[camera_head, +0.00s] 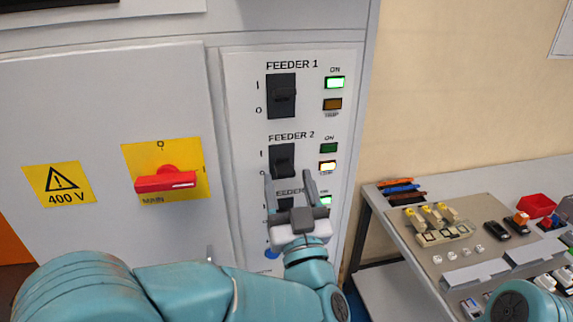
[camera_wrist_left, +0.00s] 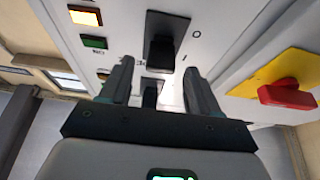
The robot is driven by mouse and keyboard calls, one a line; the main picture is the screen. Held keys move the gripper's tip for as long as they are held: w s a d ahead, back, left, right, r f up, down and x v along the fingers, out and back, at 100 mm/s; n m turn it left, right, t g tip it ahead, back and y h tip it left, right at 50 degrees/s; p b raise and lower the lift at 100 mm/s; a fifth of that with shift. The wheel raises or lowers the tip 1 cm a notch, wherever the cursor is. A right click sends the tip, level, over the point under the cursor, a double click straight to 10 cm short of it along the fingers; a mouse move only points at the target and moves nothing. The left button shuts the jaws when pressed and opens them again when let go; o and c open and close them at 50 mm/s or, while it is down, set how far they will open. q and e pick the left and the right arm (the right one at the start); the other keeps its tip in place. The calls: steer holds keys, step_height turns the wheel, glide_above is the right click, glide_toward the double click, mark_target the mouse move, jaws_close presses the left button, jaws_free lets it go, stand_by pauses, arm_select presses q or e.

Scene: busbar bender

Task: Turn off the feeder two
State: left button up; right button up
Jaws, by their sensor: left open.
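The feeder 2 switch (camera_head: 282,157) is a black switch on the white panel, with I above and O below; I cannot tell its exact lever position. Its ON lamp (camera_head: 329,148) is dark green and its trip lamp (camera_head: 327,166) glows amber. My left gripper (camera_head: 290,183) is open and empty, fingers pointing up just below this switch, partly covering the feeder 3 area. In the left wrist view, turned upside down, the feeder 2 switch (camera_wrist_left: 166,38) shows above the open fingers (camera_wrist_left: 157,82), apart from them. My right gripper is out of view.
The feeder 1 switch (camera_head: 282,96) sits above, with its green ON lamp (camera_head: 334,82) lit. A red main handle (camera_head: 165,180) on a yellow plate (camera_head: 143,158) juts out to the left.

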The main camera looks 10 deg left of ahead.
mark_target(287, 187)
arm_select(q)
steer(key=shift+x, duration=0.85)
steer(key=shift+w, duration=0.1)
steer(key=c, duration=1.1)
steer(key=shift+o, duration=0.3)
steer(key=f+t+b, duration=0.1)
steer(key=b, duration=0.5)
steer(key=f+t+y+b, duration=0.1)
steer(key=t+b, duration=0.1)
steer(key=b, duration=0.4)
steer(key=f+t+b, duration=0.1)
steer(key=b, duration=0.4)
steer(key=shift+w+a+t+b, duration=0.15)
steer(key=shift+w+t+b, duration=0.15)
steer(key=shift+b, duration=0.1)
steer(key=shift+r+y, duration=0.2)
steer(key=shift+y, duration=0.1)
